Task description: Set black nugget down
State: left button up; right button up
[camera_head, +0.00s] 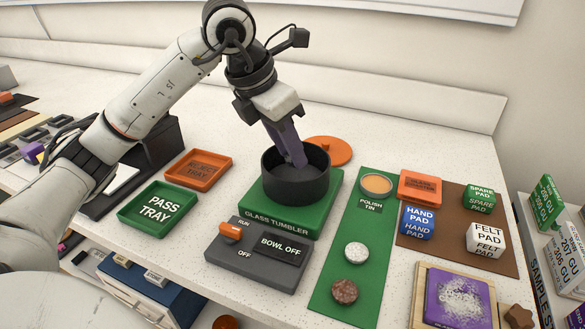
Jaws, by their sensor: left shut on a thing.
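My left gripper (298,163) reaches down from above into the black bowl (290,189) of the green glass tumbler (327,204). Its purple-grey fingers are shut, with their tips inside the bowl's rim. The black nugget cannot be made out; the fingertips and the dark bowl hide whatever is between them. The bowl is open at the top, and an orange round lid (335,151) lies behind it. My right gripper is not in view.
The green pass tray (133,219) and orange reject tray (184,180) are left of the tumbler. A grey switch box (250,272) reading "BOWL OFF" stands in front. To the right, a green mat (341,245) holds a polish tin (376,185) and two round pieces.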

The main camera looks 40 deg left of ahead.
aim_at(287, 160)
pick_arm(q)
jog(key=shift+w+f, duration=0.1)
jog(key=shift+f, duration=2.25)
jog(key=o, duration=0.6)
jog(key=shift+f+b, duration=0.1)
jog(key=shift+b, duration=0.2)
jog(key=shift+o, duration=0.7)
jog(key=shift+r, duration=0.3)
jog(key=p+v, duration=0.1)
jog(key=v, duration=1)
jog(key=shift+s+r, duration=0.25)
jog(key=shift+r, duration=0.1)
